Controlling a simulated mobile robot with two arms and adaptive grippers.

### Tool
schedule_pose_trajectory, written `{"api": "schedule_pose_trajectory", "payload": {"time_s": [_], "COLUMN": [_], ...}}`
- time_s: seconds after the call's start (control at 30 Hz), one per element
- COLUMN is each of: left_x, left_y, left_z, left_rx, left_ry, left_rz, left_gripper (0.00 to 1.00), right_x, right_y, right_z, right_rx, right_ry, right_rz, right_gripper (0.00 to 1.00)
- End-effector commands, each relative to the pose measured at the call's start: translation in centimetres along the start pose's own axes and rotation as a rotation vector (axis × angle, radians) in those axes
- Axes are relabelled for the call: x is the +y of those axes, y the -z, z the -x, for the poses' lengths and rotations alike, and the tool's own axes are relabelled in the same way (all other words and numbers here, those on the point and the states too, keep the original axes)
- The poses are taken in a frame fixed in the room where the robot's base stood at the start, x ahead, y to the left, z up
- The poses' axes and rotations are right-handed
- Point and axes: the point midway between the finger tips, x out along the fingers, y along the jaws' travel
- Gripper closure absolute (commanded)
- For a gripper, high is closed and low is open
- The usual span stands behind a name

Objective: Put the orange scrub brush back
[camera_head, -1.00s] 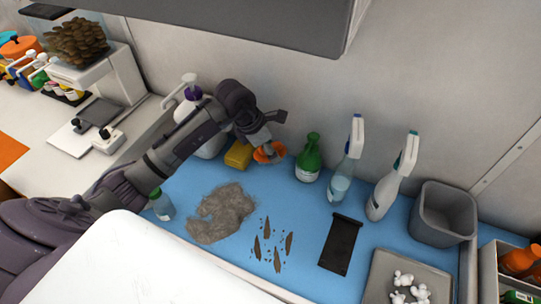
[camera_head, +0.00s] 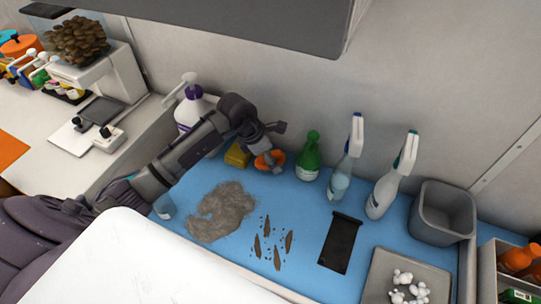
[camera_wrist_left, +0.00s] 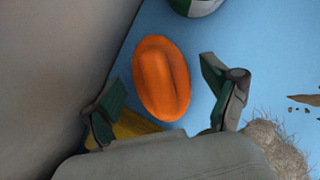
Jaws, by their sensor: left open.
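The orange scrub brush (camera_head: 263,161) is by the back of the blue mat (camera_head: 315,208), between a yellow sponge (camera_head: 237,154) and a green bottle (camera_head: 309,158). My left gripper (camera_head: 276,148) is over it and partly hides it. In the left wrist view the brush (camera_wrist_left: 160,78) shows as an orange oval against the blue, ahead of my open left gripper (camera_wrist_left: 166,98). A gap shows between it and each fingertip. It looks to be resting on the mat, though its underside is hidden. My right gripper is out of view.
A purple-labelled pump bottle (camera_head: 192,108) stands behind my left arm. Two spray bottles (camera_head: 347,160) (camera_head: 390,180) and a grey bin (camera_head: 443,212) stand to the right. A fur pile (camera_head: 222,212), brown scraps (camera_head: 270,240) and a black flat item (camera_head: 341,243) lie in front.

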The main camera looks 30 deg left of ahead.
Motion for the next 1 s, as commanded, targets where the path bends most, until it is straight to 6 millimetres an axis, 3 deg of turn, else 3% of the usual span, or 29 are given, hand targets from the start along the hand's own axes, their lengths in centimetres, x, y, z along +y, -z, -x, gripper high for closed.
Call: {"api": "schedule_pose_trajectory", "payload": {"time_s": [0.27,0.7,1.0], "left_x": [0.1,0.1,0.0], "left_y": [-0.1,-0.1,-0.1], "left_z": [1.6,10.4,12.2], "left_rx": [-0.003,-0.001,0.000], "left_ry": [-0.003,-0.004,0.001], "left_rz": [-0.001,0.000,0.001], "left_gripper": [0.14,0.14,0.14], "right_x": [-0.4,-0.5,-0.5], "right_y": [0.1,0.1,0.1], "right_z": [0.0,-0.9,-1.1], "right_rx": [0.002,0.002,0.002], "right_ry": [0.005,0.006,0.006], "right_rz": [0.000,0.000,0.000], "right_gripper": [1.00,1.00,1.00]}}
